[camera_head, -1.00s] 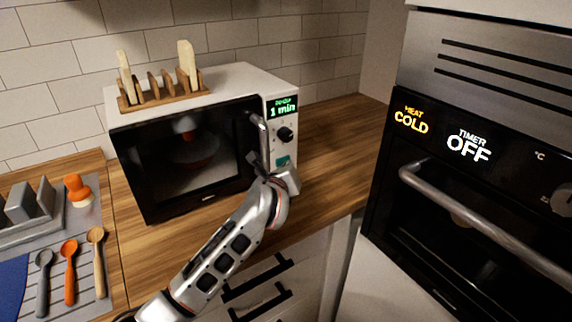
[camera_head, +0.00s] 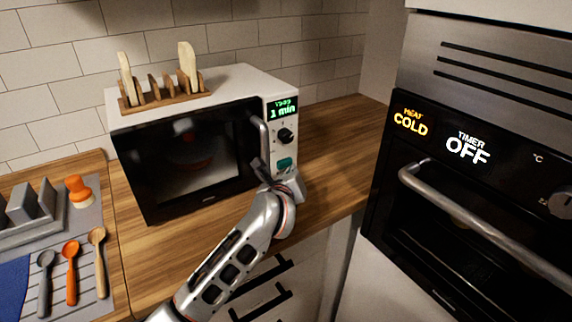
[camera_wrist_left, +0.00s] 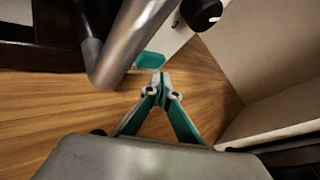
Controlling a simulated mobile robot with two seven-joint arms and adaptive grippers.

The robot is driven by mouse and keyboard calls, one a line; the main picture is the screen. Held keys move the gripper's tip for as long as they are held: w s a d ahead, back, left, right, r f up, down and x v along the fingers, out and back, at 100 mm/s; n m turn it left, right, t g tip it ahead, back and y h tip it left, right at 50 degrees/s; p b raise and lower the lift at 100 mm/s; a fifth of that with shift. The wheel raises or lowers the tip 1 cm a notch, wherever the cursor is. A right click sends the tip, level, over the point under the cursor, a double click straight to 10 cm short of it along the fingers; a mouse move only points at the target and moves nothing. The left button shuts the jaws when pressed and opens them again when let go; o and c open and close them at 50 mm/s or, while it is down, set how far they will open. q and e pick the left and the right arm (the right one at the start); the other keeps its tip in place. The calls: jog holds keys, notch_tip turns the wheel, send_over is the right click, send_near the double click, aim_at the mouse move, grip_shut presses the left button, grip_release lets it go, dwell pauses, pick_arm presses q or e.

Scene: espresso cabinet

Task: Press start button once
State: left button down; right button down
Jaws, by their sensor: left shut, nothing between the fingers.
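The microwave (camera_head: 186,160) stands on the wooden counter with its door shut. Its teal start button (camera_head: 285,163) is low on the white control panel, under a black knob (camera_head: 285,136). The button also shows in the left wrist view (camera_wrist_left: 149,60), just beyond my fingertips. My left gripper (camera_head: 261,170) is at the lower right front of the microwave, close to the button and below the door handle. In the left wrist view its fingertips (camera_wrist_left: 160,82) are together and hold nothing. I cannot tell whether they touch the button. My right gripper is not in view.
The vertical door handle (camera_head: 258,134) is close to my left gripper; it looms large in the left wrist view (camera_wrist_left: 130,45). A wooden rack (camera_head: 163,97) sits on the microwave. An oven (camera_head: 480,190) stands at the right. Counter space right of the microwave is clear.

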pick_arm(q)
jog(key=shift+s+d+p, duration=0.2)
jog(key=shift+s+d, duration=0.55)
jog(key=shift+s, duration=0.3)
jog(key=shift+s+d+p, duration=0.15)
jog(key=shift+s+d, duration=0.6)
jog(key=shift+s, duration=0.25)
